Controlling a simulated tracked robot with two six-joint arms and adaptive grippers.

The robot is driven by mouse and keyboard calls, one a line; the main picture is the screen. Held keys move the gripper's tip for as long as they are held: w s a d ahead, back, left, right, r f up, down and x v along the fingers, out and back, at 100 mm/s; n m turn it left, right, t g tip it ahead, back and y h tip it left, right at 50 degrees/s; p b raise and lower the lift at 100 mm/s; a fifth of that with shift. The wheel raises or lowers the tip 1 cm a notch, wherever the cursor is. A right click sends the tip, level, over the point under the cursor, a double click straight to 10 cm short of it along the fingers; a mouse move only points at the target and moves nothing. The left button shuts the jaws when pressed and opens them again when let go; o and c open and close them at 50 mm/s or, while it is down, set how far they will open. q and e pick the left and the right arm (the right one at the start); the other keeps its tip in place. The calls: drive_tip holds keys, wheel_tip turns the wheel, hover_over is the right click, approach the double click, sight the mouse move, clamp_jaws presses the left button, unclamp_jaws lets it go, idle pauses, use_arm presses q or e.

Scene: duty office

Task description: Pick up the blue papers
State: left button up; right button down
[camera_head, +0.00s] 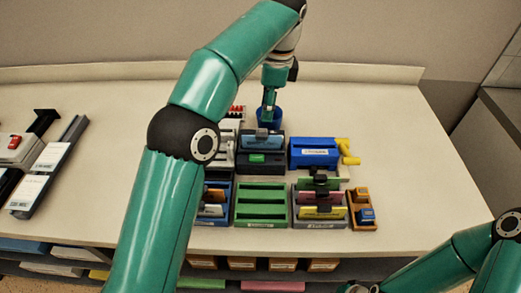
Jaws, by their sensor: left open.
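A flat blue stack (25,246), which looks like the blue papers, lies in the shelf below the counter's front edge at the far left. Its left end is cut by the picture's edge. My left arm rises from the bottom and bends over the counter. Its open left gripper (268,105) points down at a round blue holder (269,116) at the back middle, far from the blue stack. Whether the fingers touch the holder cannot be told. My right arm enters at the lower right; its fingers are not visible.
A green tray (261,222), a blue box with yellow parts (314,153) and card holders (319,222) crowd the counter's middle. Binders (47,168) lie at left. Yellow (98,275) and pink (272,286) stacks show below. The counter's right side is clear.

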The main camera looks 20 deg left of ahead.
sight(262, 135)
use_arm(q)
drive_tip(key=f, duration=0.2)
drive_tip(key=f+b, duration=0.1)
drive_tip(key=f, duration=0.2)
drive_tip(key=shift+s+a+f+b, duration=0.2)
drive_tip(key=shift+a+f+b, duration=0.1)
drive_tip(key=shift+a+f, duration=0.05)
drive_tip(key=shift+s+a+f+b, duration=0.15)
drive_tip(key=shift+f, duration=0.95)
drive_tip(key=shift+s+a+f+b, duration=0.1)
drive_tip(key=shift+f+b, duration=0.05)
drive_tip(key=shift+f, duration=0.9)
clamp_jaws()
